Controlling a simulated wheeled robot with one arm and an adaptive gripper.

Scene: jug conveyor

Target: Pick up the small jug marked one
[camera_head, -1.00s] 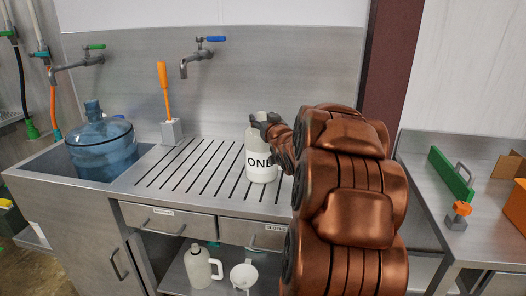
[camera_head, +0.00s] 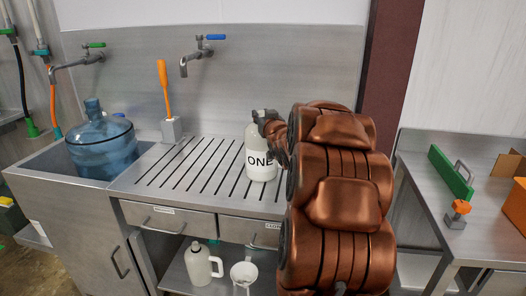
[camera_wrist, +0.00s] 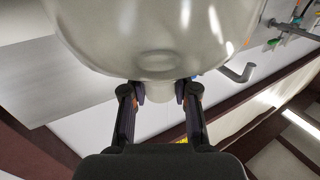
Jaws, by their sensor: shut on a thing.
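The small white jug marked ONE (camera_head: 258,160) is upright at the right end of the slotted drainboard (camera_head: 150,185). My gripper (camera_head: 266,122) is shut on the jug near its top, from the right side. Whether the jug's base touches the drainboard or sits just above it is hard to tell. In the wrist view the pale jug body (camera_wrist: 150,30) fills the top of the picture, and the two dark fingers of my gripper (camera_wrist: 160,95) close in on its narrow part. My arm hides the counter to the right of the jug.
A blue water bottle (camera_head: 103,150) stands in the sink at left. An orange-handled brush (camera_head: 164,90) in its holder and a tap (camera_head: 192,62) are behind the drainboard. Another white jug (camera_head: 200,268) and a funnel (camera_head: 243,274) are on the shelf below.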

